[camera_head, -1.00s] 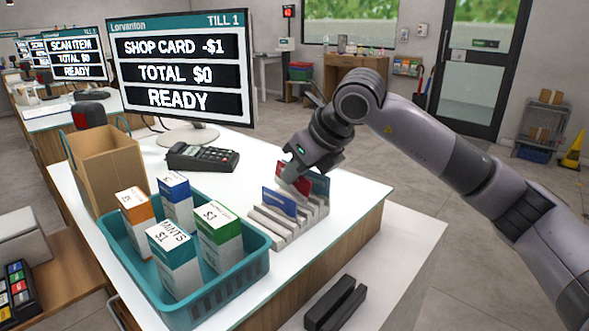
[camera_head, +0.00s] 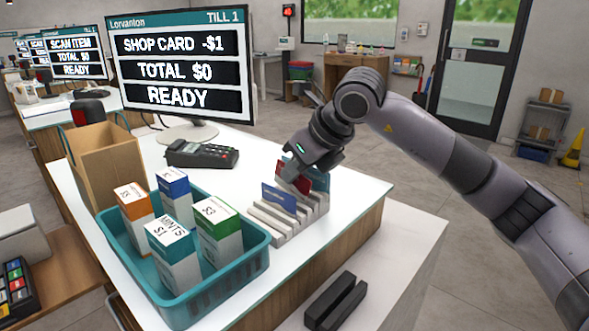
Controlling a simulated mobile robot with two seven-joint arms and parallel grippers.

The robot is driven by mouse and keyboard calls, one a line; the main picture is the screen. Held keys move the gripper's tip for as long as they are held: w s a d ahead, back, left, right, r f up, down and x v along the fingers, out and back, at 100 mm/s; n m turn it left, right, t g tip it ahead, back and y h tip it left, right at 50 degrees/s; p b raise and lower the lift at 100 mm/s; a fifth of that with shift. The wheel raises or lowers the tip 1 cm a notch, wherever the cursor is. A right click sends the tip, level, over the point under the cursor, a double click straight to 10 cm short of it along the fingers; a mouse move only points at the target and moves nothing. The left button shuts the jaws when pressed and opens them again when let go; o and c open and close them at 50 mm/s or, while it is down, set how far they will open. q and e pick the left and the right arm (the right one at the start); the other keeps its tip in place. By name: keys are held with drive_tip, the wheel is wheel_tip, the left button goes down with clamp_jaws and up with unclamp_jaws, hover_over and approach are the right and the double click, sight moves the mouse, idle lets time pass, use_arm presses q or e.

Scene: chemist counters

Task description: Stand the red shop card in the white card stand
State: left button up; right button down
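The red shop card (camera_head: 291,178) stands upright in the pale, slotted white card stand (camera_head: 284,233) on the counter. A blue card (camera_head: 279,199) stands in the slot area in front of it and a teal card (camera_head: 320,180) behind it to the right. My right gripper (camera_head: 294,163) is at the top of the red card, pointing down; its fingers are small and partly hidden, so I cannot tell whether they grip the card. The lower edge of the red card is hidden behind the stand's ribs. My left gripper is not in view.
A teal basket (camera_head: 232,286) of several boxes stands in front-left of the stand. A card terminal (camera_head: 202,154), a paper bag (camera_head: 105,165) and a till screen (camera_head: 182,72) stand behind. A black slotted block (camera_head: 336,302) lies on the lower white surface. The counter right of the stand is clear.

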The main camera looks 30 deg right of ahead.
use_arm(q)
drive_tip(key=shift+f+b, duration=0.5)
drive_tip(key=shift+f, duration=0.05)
use_arm(e)
drive_tip(key=shift+f, duration=0.65)
drive_tip(key=c, duration=1.3)
unclamp_jaws()
drive_tip(key=shift+r, duration=0.1)
drive_tip(key=v, duration=0.6)
use_arm(q)
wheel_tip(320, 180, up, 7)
drive_tip(key=p, duration=0.6)
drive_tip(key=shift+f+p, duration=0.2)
drive_tip(key=shift+p, duration=0.15)
use_arm(e)
drive_tip(key=r, duration=0.9)
drive_tip(key=shift+s+d, duration=0.1)
drive_tip(key=shift+s, duration=0.25)
